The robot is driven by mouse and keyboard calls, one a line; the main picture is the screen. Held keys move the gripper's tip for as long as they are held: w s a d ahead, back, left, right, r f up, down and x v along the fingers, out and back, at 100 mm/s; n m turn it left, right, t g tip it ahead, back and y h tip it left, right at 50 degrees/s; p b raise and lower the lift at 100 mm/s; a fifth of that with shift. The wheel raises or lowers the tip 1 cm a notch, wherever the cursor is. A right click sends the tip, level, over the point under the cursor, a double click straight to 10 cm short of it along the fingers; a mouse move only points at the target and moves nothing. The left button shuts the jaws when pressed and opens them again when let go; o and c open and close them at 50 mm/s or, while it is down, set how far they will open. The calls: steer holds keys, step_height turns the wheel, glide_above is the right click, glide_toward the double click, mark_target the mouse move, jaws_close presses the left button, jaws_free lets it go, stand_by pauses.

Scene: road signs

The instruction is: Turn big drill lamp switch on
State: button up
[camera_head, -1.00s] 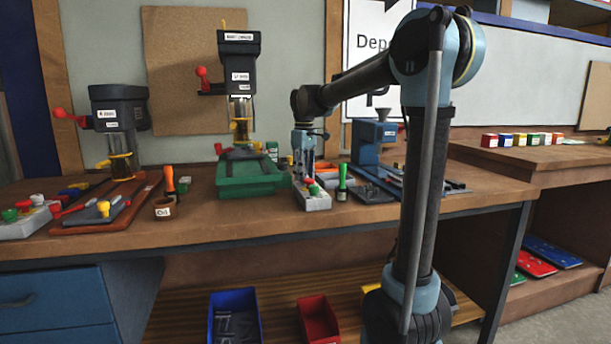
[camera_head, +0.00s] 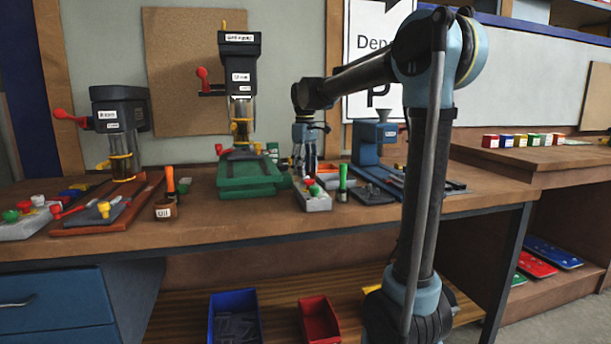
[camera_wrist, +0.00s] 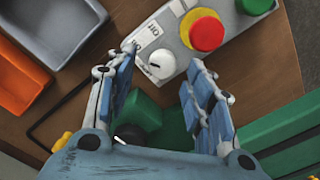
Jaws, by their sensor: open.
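The big drill (camera_head: 240,95) stands in the middle of the bench, with a green base (camera_head: 250,178). A grey switch box (camera_head: 313,198) lies to the right of that base. In the wrist view the box (camera_wrist: 185,30) carries a white knob (camera_wrist: 161,63) beside a label reading OFF, a red button on a yellow ring (camera_wrist: 206,33) and a green button (camera_wrist: 255,5). My gripper (camera_head: 304,172) is above the box. In the wrist view its fingers (camera_wrist: 163,58) are open, with the white knob between and just beyond the tips. Contact cannot be told.
A green-handled tool (camera_head: 342,178) stands close to the right of the box. A blue machine (camera_head: 368,145) is behind it on the right. In the wrist view an orange bin (camera_wrist: 18,80) and grey bin (camera_wrist: 60,25) lie left.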

step_height(320, 180, up, 10)
steer(key=shift+f, duration=0.25)
stand_by(0.4)
